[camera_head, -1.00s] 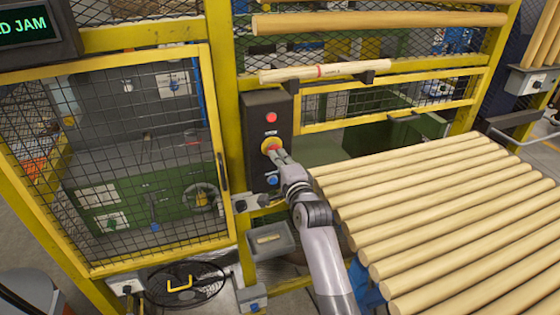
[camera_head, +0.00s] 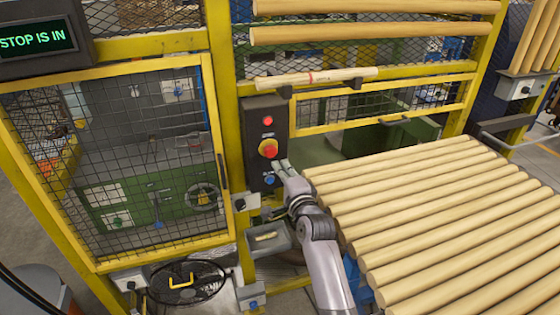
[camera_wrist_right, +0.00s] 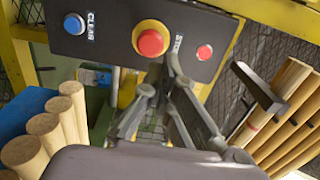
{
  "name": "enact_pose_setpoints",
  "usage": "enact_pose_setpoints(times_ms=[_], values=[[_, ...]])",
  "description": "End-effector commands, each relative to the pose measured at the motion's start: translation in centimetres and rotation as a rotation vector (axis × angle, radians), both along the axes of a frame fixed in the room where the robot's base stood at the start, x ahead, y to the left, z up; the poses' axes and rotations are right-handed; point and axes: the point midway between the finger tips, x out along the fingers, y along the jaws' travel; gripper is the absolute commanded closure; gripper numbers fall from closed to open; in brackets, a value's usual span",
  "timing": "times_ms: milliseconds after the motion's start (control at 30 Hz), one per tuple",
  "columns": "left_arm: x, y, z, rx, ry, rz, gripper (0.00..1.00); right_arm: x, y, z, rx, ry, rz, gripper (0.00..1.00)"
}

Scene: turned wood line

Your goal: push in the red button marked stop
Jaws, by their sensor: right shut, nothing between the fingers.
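The red stop button (camera_head: 268,148) sits on a yellow ring on the dark control box (camera_head: 254,120) on the yellow post. It also shows in the right wrist view (camera_wrist_right: 150,43), beside the lettering STOP. My right gripper (camera_head: 282,165) is shut and empty, just below and to the right of the button in the head view, apart from it as far as I can see. In the right wrist view my fingertips (camera_wrist_right: 170,58) are close beside the button's edge. The display (camera_head: 38,38) reads "STOP IS IN". My left gripper is not in view.
A red light (camera_head: 267,121) is above the button and a blue button (camera_head: 269,181), marked CLEAR in the wrist view, is below. A mesh door (camera_head: 225,150) is at the left. Wooden rods (camera_head: 430,200) lie at the right. A small grey tray (camera_head: 268,238) sits below the box.

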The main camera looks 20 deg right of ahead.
Motion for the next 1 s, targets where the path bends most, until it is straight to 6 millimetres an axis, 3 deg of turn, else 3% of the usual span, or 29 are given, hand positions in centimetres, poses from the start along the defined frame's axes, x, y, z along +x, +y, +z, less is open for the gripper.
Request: enact_pose_setpoints(times_ms=[167, 400, 500, 767, 1000], values=[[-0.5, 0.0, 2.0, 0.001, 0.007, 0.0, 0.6, -2.8, -0.1, 0.3, -0.002, 0.003, 0.0, 1.0], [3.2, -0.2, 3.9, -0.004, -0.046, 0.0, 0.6, -6.5, -0.3, 0.1, -0.001, 0.003, 0.0, 1.0], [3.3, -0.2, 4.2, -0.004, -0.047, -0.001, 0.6, -7.4, -0.3, 0.0, -0.001, 0.002, 0.001, 1.0], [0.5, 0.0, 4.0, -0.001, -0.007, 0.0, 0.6, -8.0, -0.3, -0.1, -0.001, 0.0, 0.001, 1.0], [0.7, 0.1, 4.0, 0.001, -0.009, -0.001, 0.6, -8.0, -0.3, -0.1, -0.001, 0.0, 0.001, 1.0]])
